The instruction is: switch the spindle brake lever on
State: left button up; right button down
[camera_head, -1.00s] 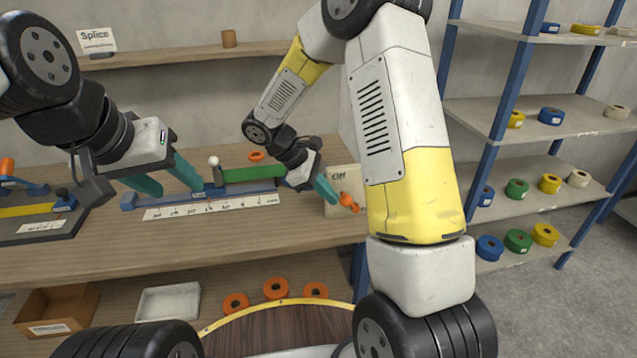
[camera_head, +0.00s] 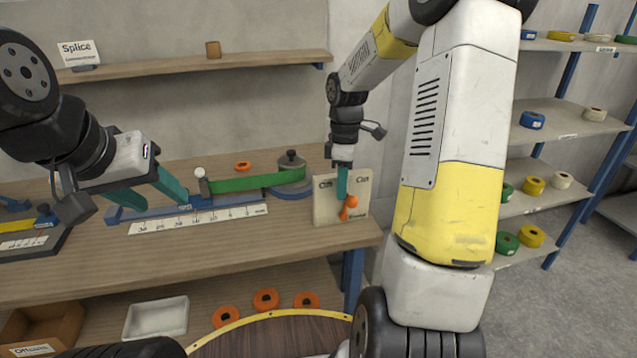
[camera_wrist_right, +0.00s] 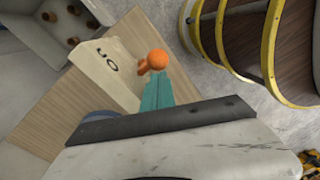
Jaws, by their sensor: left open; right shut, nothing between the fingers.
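The spindle brake lever (camera_head: 350,207) is small and orange, on the front of an upright beige panel (camera_head: 326,208) at the bench's right end. The panel has a label at each upper corner; the left one appears to read "On". My right gripper (camera_head: 342,193) is shut and empty, pointing down at the panel just above and left of the lever. In the right wrist view the lever's round orange knob (camera_wrist_right: 158,60) is at the fingertips (camera_wrist_right: 157,78); I cannot tell whether they touch. My left gripper (camera_head: 165,203) is open over the blue rail, left of the green tape.
Green tape (camera_head: 240,183) runs to a spindle (camera_head: 291,175) behind the panel's left side. A ruler strip (camera_head: 200,219) lies in front. An orange roll (camera_head: 243,166) lies behind the tape. A shelf (camera_head: 560,130) with tape rolls stands at right.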

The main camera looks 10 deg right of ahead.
jog(key=shift+d+f+y, duration=0.2)
jog(key=shift+d+y, duration=0.95)
jog(key=shift+d, duration=0.3)
jog(key=shift+d+f+y, duration=0.2)
jog(key=shift+d+y, duration=0.95)
jog(key=shift+d, duration=0.25)
jog(key=shift+d, duration=0.2)
jog(key=v, duration=0.7)
jog(key=shift+w+r, duration=0.25)
jog(key=shift+r, duration=0.15)
jog(key=shift+a, duration=0.15)
